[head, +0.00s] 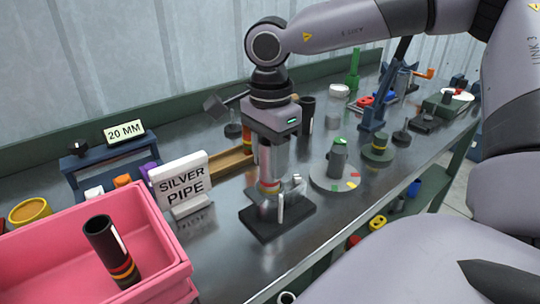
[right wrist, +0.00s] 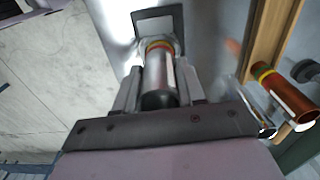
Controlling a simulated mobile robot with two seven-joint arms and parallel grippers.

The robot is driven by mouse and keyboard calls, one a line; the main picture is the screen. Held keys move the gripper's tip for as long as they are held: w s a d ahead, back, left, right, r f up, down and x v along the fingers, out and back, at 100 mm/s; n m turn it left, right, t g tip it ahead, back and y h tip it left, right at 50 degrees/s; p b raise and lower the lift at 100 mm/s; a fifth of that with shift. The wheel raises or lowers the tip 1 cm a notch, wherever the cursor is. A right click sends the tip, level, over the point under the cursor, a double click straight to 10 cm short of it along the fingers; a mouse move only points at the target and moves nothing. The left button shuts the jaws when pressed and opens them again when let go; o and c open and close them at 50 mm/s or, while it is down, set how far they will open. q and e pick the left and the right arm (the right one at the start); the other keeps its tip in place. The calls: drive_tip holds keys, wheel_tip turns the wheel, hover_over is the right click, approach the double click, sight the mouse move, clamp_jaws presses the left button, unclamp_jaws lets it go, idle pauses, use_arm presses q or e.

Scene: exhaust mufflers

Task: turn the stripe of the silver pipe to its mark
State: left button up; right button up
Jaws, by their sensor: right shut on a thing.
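The silver pipe (head: 270,172) stands upright on a dark square base (head: 255,222) with a metal holder. It has a red and yellow band near its lower end. My right gripper (head: 273,143) is above the base, pointing down, and is shut on the upper part of the pipe. In the right wrist view the pipe (right wrist: 158,78) lies between the two fingers (right wrist: 160,95), its dark end towards me. A pale upright piece (head: 282,207) stands on the base beside the pipe. I cannot make out the stripe or its mark. My left gripper is not in view.
A "SILVER PIPE" sign (head: 182,184) stands left of the base. A pink crate (head: 150,225) holds a black pipe (head: 108,248). A wooden tray (head: 228,163) lies behind; a copper pipe (right wrist: 285,95) shows beside it. A round disc (head: 322,182) with coloured marks is to the right.

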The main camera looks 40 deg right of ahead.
drive_tip(key=n, duration=0.6)
drive_tip(key=shift+r+n, duration=0.1)
drive_tip(key=shift+n, duration=0.2)
drive_tip(key=o, duration=1.3)
drive_tip(key=shift+c, duration=0.2)
drive_tip(key=shift+r, duration=3.55)
